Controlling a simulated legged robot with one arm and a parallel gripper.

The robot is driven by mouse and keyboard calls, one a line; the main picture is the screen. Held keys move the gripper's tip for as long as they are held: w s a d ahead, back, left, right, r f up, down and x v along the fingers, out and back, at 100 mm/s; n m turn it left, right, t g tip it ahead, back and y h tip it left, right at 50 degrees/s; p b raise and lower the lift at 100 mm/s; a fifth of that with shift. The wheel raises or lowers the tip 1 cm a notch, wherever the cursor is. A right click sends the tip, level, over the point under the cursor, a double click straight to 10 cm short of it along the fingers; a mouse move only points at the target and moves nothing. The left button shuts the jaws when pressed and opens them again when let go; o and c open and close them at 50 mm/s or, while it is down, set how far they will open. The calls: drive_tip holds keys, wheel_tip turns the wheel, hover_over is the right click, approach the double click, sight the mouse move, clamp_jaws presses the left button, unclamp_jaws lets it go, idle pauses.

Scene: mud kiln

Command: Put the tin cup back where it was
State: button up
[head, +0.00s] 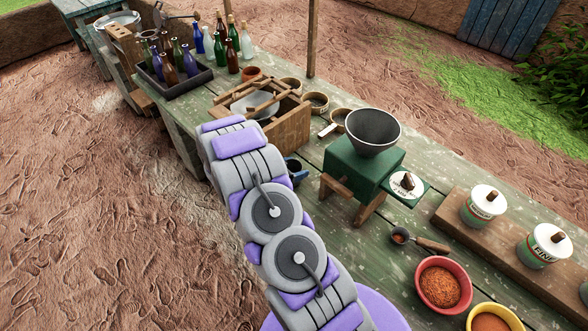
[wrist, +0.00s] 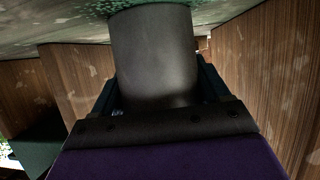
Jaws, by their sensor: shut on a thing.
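My gripper (wrist: 157,88) is shut on a dark grey cylinder, the tin cup (wrist: 152,45), which fills the middle of the wrist view between the two dark fingers. The cup's far end is by the green, worn table surface along the top of that view; I cannot tell whether it touches. In the head view my arm hides the cup and most of my gripper. A small dark blue part of the gripper (head: 292,168) shows beside the arm, between the wooden frame box and the green mill.
The green mill (head: 352,178) with its funnel stands right of my gripper, the wooden frame box (head: 292,130) behind it. Brown wood (wrist: 262,75) flanks the cup closely. A bottle tray (head: 178,85) is farther back. A red spice bowl (head: 443,285) and lidded tins (head: 482,205) are at right.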

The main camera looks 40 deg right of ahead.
drive_tip(key=o, duration=1)
drive_tip(key=shift+d+f, duration=0.1)
drive_tip(key=shift+d, duration=0.05)
